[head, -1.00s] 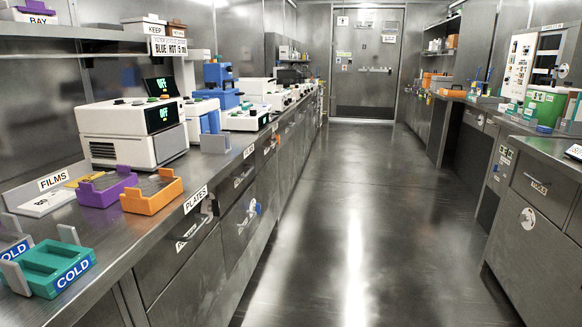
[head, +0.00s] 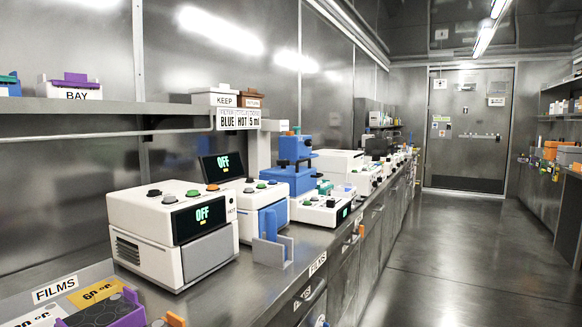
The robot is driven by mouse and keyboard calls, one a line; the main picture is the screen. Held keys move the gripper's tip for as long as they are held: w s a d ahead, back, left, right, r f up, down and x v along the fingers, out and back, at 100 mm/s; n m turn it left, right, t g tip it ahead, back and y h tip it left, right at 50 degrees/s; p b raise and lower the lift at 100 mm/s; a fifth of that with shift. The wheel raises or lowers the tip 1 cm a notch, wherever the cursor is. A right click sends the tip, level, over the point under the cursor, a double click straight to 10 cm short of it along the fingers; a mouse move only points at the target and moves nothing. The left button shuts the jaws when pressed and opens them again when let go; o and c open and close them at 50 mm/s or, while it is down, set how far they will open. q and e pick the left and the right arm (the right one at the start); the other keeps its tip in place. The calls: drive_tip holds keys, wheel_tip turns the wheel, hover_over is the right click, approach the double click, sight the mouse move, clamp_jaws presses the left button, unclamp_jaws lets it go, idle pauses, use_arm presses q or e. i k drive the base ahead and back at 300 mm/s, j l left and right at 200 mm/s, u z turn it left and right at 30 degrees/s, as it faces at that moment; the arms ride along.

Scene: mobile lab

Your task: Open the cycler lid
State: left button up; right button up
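A white boxy device (head: 150,225) with a dark display reading OFF stands on the left bench; its top is closed and carries several knobs. Behind it are a second OFF display (head: 222,166) and a white-and-blue device (head: 262,203). A low white device (head: 322,212) with a small screen is further right. No label names the cycler, so I cannot tell for certain which one it is. Neither of my grippers is in view.
A purple tray (head: 125,312) and FILMS label (head: 54,289) are at the lower left. A shelf (head: 100,107) with BAY, KEEP and RETURN bins runs above. A blue-grey rack (head: 273,250) stands near the bench edge. The aisle floor (head: 440,270) is clear.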

sight(301, 180)
drive_tip(key=i+l+u, duration=0.1)
drive_tip(key=u, duration=0.3)
drive_tip(key=i+l+u, duration=0.2)
drive_tip(key=u, duration=0.2)
